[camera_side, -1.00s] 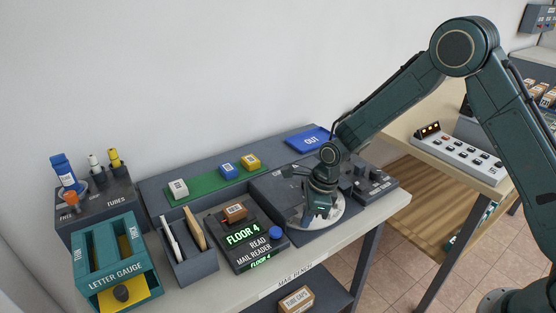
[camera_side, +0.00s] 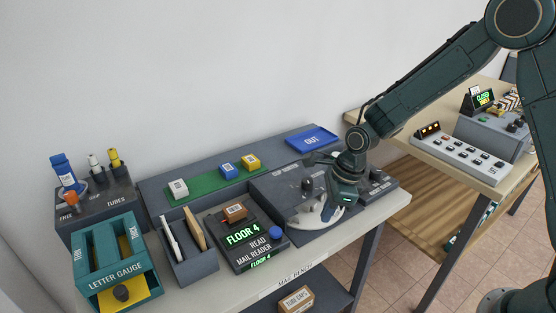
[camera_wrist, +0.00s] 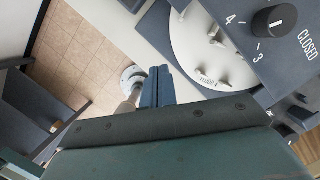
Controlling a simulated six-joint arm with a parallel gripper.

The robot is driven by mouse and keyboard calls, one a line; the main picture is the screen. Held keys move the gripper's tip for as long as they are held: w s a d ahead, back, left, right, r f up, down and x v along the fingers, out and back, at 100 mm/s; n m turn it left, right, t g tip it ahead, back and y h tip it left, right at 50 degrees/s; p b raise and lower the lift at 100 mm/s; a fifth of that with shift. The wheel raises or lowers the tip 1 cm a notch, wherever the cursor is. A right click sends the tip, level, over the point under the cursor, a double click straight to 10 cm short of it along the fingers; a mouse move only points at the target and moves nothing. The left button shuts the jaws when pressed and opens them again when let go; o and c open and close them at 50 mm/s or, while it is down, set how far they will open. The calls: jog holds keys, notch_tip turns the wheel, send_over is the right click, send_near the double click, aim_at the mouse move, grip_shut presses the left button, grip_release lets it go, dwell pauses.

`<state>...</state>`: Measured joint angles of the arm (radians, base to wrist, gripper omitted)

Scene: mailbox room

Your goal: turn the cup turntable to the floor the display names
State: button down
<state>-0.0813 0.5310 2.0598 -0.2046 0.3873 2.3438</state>
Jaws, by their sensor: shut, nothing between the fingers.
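The mail reader's display (camera_side: 243,235) reads FLOOR 4 in green. The cup turntable, a white disc (camera_side: 304,217), lies on the grey bench unit; my arm hides part of it in the side view. My gripper (camera_side: 329,213) is shut and empty, pointing down at the disc's right front side. In the wrist view its blue-grey fingers (camera_wrist: 155,78) are together beside the disc's edge. I cannot tell whether they touch it.
A black knob (camera_wrist: 274,22) with 4, 3 and CLOSED around it is beside the disc. Small controls (camera_side: 377,177) stand right of my gripper. The blue OUT tray (camera_side: 312,139) is behind. A parcel (camera_side: 235,212) lies on the reader, near a blue button (camera_side: 276,232).

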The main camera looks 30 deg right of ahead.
jog(key=shift+s+a+v, duration=0.1)
jog(key=shift+v, duration=1.05)
jog(key=shift+s+a+v, duration=0.15)
jog(key=shift+v, duration=1)
jog(key=w+d+r+n+g, duration=0.1)
jog(key=w+d+n+g, duration=0.1)
jog(key=w+d+n, duration=0.4)
jog(key=d+n, duration=0.4)
jog(key=n, duration=0.1)
jog(key=shift+w+d+g, duration=0.15)
jog(key=shift+w+g, duration=0.15)
jog(key=shift+w, duration=0.1)
jog(key=shift+x, duration=4.95)
jog(key=shift+r, duration=0.1)
